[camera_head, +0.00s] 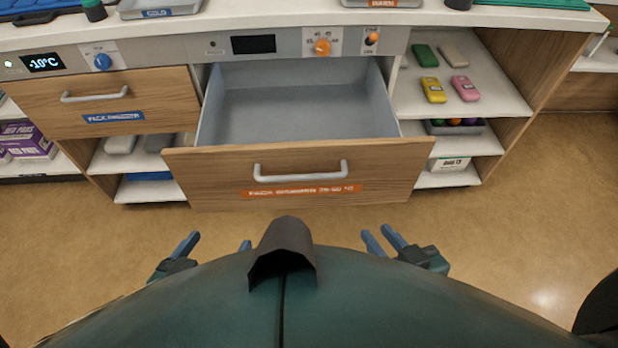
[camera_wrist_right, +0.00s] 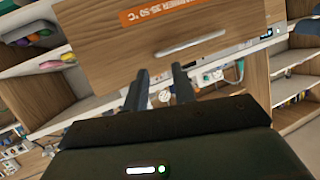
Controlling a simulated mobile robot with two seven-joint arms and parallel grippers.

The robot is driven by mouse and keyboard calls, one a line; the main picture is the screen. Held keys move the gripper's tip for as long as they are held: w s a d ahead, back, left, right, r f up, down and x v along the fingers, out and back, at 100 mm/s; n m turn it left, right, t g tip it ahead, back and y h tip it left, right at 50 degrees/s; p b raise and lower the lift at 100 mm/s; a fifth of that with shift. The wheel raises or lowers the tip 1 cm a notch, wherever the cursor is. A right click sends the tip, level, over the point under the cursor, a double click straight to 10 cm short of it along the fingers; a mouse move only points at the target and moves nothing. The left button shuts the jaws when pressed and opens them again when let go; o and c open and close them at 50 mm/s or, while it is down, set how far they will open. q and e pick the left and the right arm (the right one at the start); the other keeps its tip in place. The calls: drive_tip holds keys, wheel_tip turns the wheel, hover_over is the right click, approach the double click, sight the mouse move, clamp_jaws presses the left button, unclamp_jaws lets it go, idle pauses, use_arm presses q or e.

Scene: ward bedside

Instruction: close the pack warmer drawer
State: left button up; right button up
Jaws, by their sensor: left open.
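The pack warmer drawer (camera_head: 230,180) is pulled well out of the counter, and its grey inside is empty. Its wooden front carries a pale bar handle (camera_head: 300,172) and an orange label. The drawer front also shows upside down in the right wrist view (camera_wrist_right: 115,50), with the handle (camera_wrist_right: 190,45) beyond the fingers. My left gripper (camera_head: 216,245) is open and empty, in front of the drawer at its left; my body partly hides it. My right gripper (camera_head: 382,240) is open and empty, in front of the drawer at its right. Neither touches the drawer.
A shut drawer (camera_head: 60,105) with a blue label is at the left. Open shelves (camera_head: 470,90) with coloured packs stand at the right. A control panel (camera_head: 300,43) with an orange knob sits above the open drawer. The floor (camera_head: 500,240) in front is clear.

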sight(361, 177)
drive_tip(key=shift+w+f, duration=0.1)
drive_tip(key=shift+c, duration=0.8)
drive_tip(key=w+n, duration=0.1)
drive_tip(key=n, duration=0.2)
drive_tip(key=w+d+f+n+t+y, duration=0.1)
drive_tip(key=n, duration=0.2)
drive_tip(key=w+d+f+n+y, duration=0.1)
drive_tip(key=n, duration=0.2)
drive_tip(key=shift+w+d+f+t, duration=0.15)
drive_tip(key=shift+w+d+t, duration=0.15)
drive_tip(key=shift+t, duration=0.1)
clamp_jaws()
drive_tip(key=w+d+f+n+g+y, duration=0.1)
drive_tip(key=d+n+y, duration=0.15)
drive_tip(key=n, duration=0.55)
drive_tip(key=w+d+f+n+g+y, duration=0.15)
drive_tip(key=n+y, duration=0.25)
drive_tip(key=n, duration=0.4)
use_arm(q)
drive_tip(key=shift+r, duration=0.1)
use_arm(e)
drive_tip(key=shift+w+d+x, duration=0.3)
drive_tip(key=shift+x, duration=1.7)
drive_tip(key=shift+w+d+x, duration=0.3)
drive_tip(key=shift+x, duration=1.7)
drive_tip(key=shift+w+d+x, duration=0.3)
drive_tip(key=shift+x, duration=1.7)
drive_tip(key=shift+f, duration=0.1)
